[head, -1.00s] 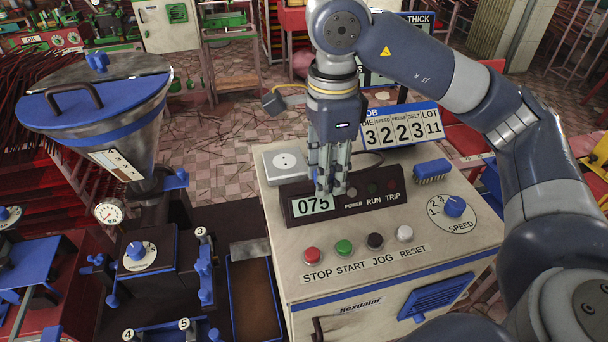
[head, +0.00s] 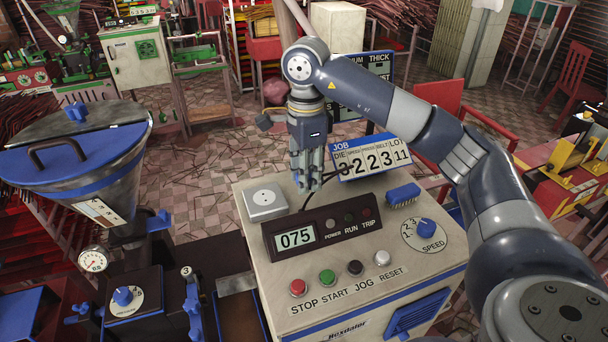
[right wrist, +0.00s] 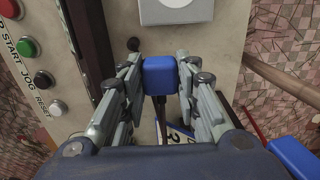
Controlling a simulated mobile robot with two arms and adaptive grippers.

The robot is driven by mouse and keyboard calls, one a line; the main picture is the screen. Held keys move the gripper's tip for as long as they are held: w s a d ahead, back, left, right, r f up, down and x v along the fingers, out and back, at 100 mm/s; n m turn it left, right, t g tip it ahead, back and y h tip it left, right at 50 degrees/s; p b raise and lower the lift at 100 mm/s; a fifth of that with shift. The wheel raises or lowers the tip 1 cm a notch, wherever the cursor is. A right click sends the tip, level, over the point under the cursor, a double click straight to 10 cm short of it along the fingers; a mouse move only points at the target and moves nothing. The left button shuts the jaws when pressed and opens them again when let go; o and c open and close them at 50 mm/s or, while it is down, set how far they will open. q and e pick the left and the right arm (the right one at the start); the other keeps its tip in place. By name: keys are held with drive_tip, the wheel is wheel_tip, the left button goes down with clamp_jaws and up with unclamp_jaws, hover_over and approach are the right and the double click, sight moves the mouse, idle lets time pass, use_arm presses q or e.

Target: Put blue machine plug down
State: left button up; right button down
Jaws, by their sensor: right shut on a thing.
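My right gripper (head: 308,187) is low over the cream console top (head: 245,232), behind the dark 075 display box and beside the grey socket box (head: 264,202). In the right wrist view the gripper (right wrist: 160,85) is shut on the blue plug (right wrist: 160,75), and a dark cable trails from it between the fingers. I cannot tell whether the plug touches the console top. My left gripper is not in view.
The display box (head: 320,225) stands in front of the gripper, and the JOB sign (head: 370,157) is close at its right. A blue brush (head: 403,195) lies on the right of the console. Several buttons line the front. A hopper machine (head: 80,170) stands at left.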

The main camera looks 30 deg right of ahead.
sight(304, 197)
drive_tip(key=shift+w+d, duration=0.3)
drive_tip(key=shift+w, duration=0.5)
drive_tip(key=shift+d+f+p, duration=0.1)
drive_tip(key=shift+f+p, duration=0.15)
drive_tip(key=shift+p, duration=0.1)
drive_tip(key=shift+f+p, duration=0.75)
drive_tip(key=shift+f, duration=0.85)
drive_tip(key=shift+f, duration=0.1)
drive_tip(key=shift+f+b, duration=0.55)
drive_tip(key=shift+b, duration=0.05)
drive_tip(key=c, duration=1.2)
unclamp_jaws()
